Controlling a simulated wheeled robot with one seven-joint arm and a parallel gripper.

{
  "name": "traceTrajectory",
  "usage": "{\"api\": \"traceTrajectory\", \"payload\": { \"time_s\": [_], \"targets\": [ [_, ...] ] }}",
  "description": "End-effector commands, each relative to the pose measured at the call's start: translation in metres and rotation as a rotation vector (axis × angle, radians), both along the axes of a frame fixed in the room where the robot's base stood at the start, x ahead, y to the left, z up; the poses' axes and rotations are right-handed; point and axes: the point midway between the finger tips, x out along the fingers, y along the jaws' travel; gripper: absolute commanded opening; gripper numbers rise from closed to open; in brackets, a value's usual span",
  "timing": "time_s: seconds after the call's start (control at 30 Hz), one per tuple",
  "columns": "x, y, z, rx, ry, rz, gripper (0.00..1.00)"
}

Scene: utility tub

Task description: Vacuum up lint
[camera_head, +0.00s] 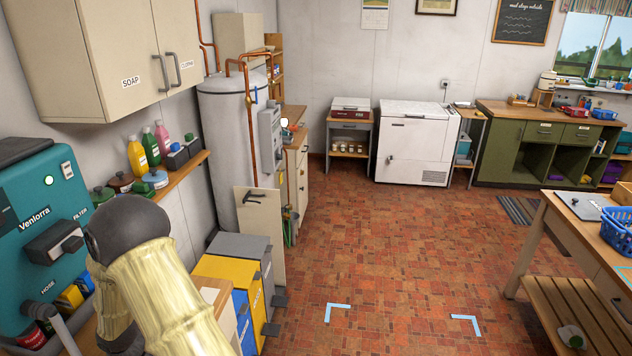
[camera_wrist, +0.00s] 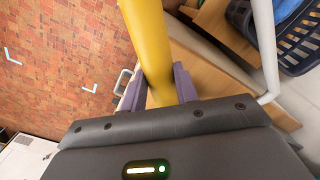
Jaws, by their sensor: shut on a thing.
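In the wrist view, my gripper (camera_wrist: 158,92) is shut on a thick yellow tube (camera_wrist: 147,38). One purple-grey finger presses on each side of it. The tube runs up out of the top of the picture, so its far end is hidden. In the head view, my pale-sleeved arm fills the lower left and my gripper is not visible. A teal machine (camera_head: 42,205) marked "Venlorra", with "FILTER" and "HOSE" labels and a green light, is at the left edge. I cannot make out any lint in either view.
Grey, yellow and blue bins (camera_head: 230,268) stand beside my arm, along the left wall. A wooden table (camera_head: 560,225) is at the right. The tiled floor (camera_head: 400,240) between is clear, with blue corner marks. A dark basket (camera_wrist: 302,45) is close by in the wrist view.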

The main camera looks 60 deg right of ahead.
Motion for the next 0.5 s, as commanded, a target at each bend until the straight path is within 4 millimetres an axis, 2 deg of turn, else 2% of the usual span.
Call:
{"api": "traceTrajectory", "payload": {
  "time_s": [0.1,0.5],
  "targets": [
    [0.003,0.022,-0.012,0.0,0.0,0.173,0.07],
    [0.009,0.053,-0.033,0.0,-0.001,0.486,0.07]
  ]
}}
